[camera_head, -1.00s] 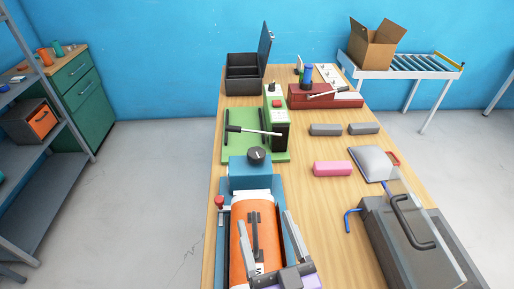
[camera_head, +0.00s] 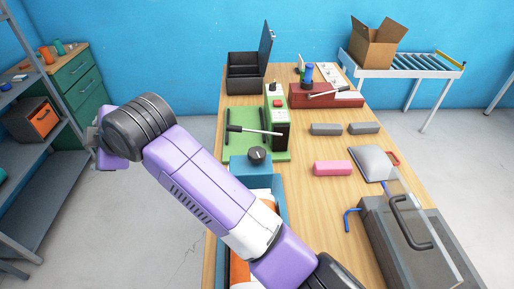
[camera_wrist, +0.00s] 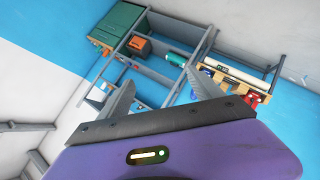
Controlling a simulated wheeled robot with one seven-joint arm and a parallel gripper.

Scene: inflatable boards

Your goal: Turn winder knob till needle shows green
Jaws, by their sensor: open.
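A round black knob (camera_head: 257,155) with a light mark on its top sits on the blue block (camera_head: 249,174) of a device on the workbench. An orange cylinder (camera_head: 266,199) lies in the blue frame behind my arm, which hides most of it. I cannot make out a needle or a green zone. My gripper (camera_wrist: 165,88) shows in the wrist view with its two grey fingers spread apart and nothing between them. It points toward the shelving, away from the knob. In the head view my purple arm crosses in front of the device, and I cannot make out the fingers there.
A green press (camera_head: 276,112) with a black-gripped lever stands just behind the knob. Grey blocks (camera_head: 325,129), a pink block (camera_head: 332,168) and a grey case (camera_head: 405,235) lie to the right. Metal shelving (camera_head: 25,130) stands at the left, with open floor between it and the workbench (camera_head: 300,200).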

